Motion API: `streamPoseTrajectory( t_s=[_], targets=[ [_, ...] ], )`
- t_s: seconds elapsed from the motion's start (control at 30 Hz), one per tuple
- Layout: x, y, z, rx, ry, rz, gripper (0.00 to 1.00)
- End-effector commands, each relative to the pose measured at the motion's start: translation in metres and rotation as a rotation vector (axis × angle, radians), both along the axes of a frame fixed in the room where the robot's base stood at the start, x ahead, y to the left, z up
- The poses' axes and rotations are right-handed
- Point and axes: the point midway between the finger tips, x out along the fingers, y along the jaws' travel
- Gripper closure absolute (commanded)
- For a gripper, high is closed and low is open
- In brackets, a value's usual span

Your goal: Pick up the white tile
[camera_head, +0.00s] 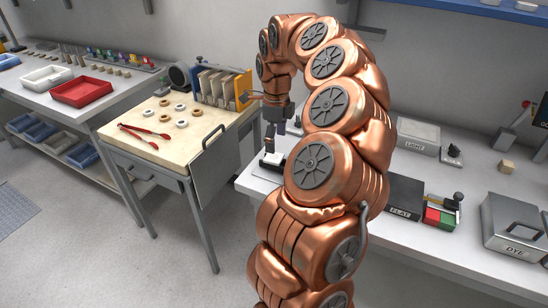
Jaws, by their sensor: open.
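My copper-coloured arm arches across the middle of the view and its dark gripper (276,136) points down, open, with nothing seen between its fingers. Just below it, at the left end of the right-hand white bench, a small white piece (272,159) lies on a black holder; it may be the white tile, but it is too small to be sure. The gripper appears above it and apart from it. My arm hides the bench just to the right. Several small white and brown rings (182,124) lie on the wooden-topped table to the left.
Red tongs (145,132) lie on the wooden-topped table (150,150), with an upright rack (222,87) at its back. The right bench (465,185) bears a LIGHT box (418,137), a DYE box (515,225) and red and green blocks (439,217). Red tray (81,91) stands far left.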

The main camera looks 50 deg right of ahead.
Motion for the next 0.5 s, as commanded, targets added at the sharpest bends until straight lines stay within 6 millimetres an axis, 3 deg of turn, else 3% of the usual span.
streamPoseTrajectory(
  t_s=[0.5],
  targets=[
    [-0.001,0.003,-0.048,-0.001,-0.004,0.001,0.19]
  ],
)
